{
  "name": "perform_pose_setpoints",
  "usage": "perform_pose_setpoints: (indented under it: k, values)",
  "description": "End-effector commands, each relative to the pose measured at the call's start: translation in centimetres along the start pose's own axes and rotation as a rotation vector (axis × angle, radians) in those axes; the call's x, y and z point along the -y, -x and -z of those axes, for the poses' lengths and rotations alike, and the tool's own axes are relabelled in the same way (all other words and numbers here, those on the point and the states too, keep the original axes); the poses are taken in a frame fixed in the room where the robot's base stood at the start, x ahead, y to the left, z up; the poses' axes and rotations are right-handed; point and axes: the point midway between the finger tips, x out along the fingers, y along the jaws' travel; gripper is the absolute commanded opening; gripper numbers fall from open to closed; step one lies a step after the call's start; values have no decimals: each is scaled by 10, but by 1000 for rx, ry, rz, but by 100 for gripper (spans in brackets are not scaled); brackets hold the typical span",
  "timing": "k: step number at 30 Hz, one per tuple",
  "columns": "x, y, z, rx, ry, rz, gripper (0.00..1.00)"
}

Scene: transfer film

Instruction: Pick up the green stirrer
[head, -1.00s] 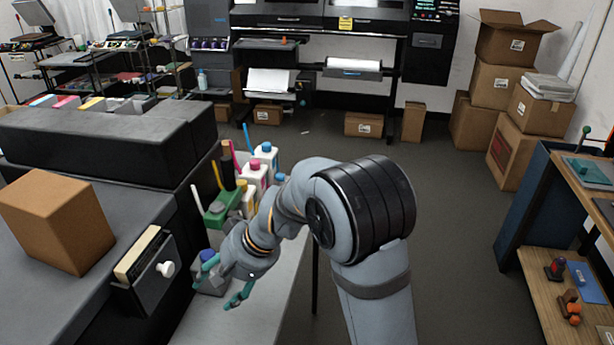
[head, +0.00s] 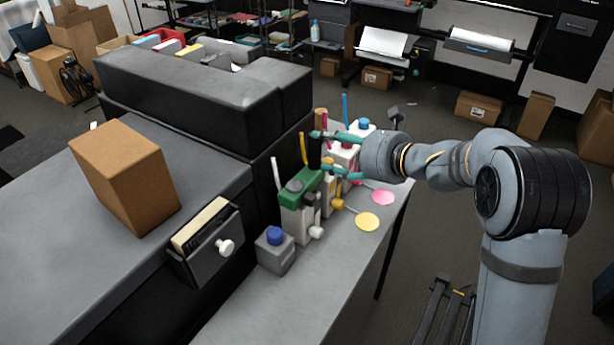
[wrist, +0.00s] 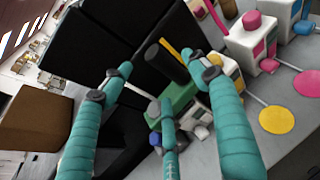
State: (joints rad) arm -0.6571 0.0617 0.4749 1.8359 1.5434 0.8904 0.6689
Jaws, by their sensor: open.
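A green-topped grey and white unit (head: 300,190) stands on the narrow bench beside the dark cabinet. A white stick (head: 276,172) rises by its left side. The green top also shows in the wrist view (wrist: 182,99), partly behind one finger. Other upright sticks are yellow (head: 303,148), pink (head: 325,122) and blue (head: 345,108); I cannot make out a plainly green stick. My gripper (head: 321,148), with teal fingers, is open and empty, above and behind the green top. In the wrist view my gripper (wrist: 165,88) spreads around the view of a black cylinder (wrist: 173,62) and the green top.
White bottles (head: 342,158) with coloured caps stand close behind the green-topped unit. A blue-capped grey container (head: 276,252) is nearer. Yellow (head: 368,222) and pink (head: 383,197) discs lie on the bench. A cardboard box (head: 124,178) sits on the cabinet. The bench front is clear.

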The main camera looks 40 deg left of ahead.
Motion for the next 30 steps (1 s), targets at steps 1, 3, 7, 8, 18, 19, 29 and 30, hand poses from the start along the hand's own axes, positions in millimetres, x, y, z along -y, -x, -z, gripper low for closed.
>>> perform_pose_setpoints:
  k: [1,3,7,8,18,19,29,30]
  values:
    - [-1,-7,-2,0,1,-3,60]
    - [-1,-14,-2,-1,3,-2,60]
    - [-1,-22,-2,-1,3,-1,60]
    - [-1,-25,-2,-2,3,-2,60]
    - [-1,-68,-1,-2,5,-2,60]
    - [-1,-70,-1,-2,5,-1,60]
    - [0,-71,0,-1,6,0,55]
    - [0,-71,0,-1,6,0,53]
